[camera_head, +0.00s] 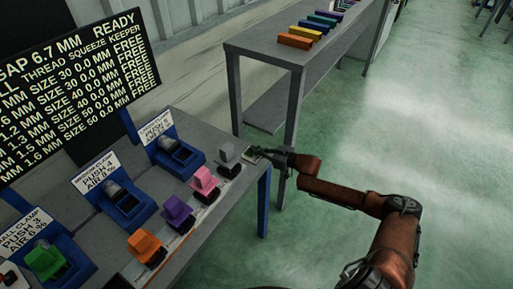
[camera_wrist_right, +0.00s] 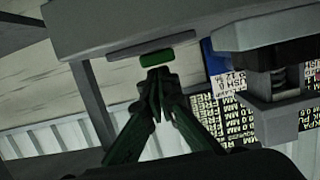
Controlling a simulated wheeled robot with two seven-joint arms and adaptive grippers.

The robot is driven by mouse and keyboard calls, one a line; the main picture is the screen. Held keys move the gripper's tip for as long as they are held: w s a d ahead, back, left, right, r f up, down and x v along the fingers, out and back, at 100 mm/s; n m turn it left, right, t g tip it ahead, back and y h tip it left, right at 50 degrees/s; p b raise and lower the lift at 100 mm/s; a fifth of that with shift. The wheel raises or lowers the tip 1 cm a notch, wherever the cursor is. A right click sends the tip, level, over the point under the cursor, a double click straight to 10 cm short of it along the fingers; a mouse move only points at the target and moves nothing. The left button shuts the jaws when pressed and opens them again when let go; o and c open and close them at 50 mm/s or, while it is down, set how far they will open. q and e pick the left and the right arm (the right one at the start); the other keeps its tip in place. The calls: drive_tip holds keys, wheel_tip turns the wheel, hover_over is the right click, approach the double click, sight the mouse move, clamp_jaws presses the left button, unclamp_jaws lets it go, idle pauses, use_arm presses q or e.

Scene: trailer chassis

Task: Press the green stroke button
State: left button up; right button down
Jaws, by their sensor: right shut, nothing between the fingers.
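The green button (camera_wrist_right: 156,57) shows in the right wrist view as a small green bar on a grey plate at the edge of a grey surface. In the head view a small pale plate (camera_head: 249,158) lies at the right corner of the bench, beside my gripper; its green part is not clear there. My right gripper (camera_wrist_right: 158,73) is shut and empty, its fingertips just below the green button in the wrist picture. I cannot tell whether they touch. In the head view the right gripper (camera_head: 266,154) is at the bench corner. My left gripper is not in view.
The bench (camera_head: 222,206) holds blue clamp fixtures (camera_head: 122,201) and grey, pink, purple and orange blocks. A green block (camera_head: 45,259) sits in the left fixture. A black readout board (camera_head: 75,85) stands behind. A grey table (camera_head: 262,47) with colored bars is beyond. Floor at right is clear.

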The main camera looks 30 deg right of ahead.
drive_tip(key=shift+f, duration=0.1)
drive_tip(key=shift+f, duration=0.7)
drive_tip(key=shift+s+f, duration=0.15)
drive_tip(key=shift+f, duration=0.35)
wheel_tip(320, 180, up, 6)
drive_tip(key=p, duration=0.5)
drive_tip(key=shift+s+d+f, duration=0.1)
drive_tip(key=shift+d+f, duration=0.05)
drive_tip(key=v, duration=0.9)
drive_tip(key=shift+s+p, duration=0.2)
drive_tip(key=shift+p, duration=0.1)
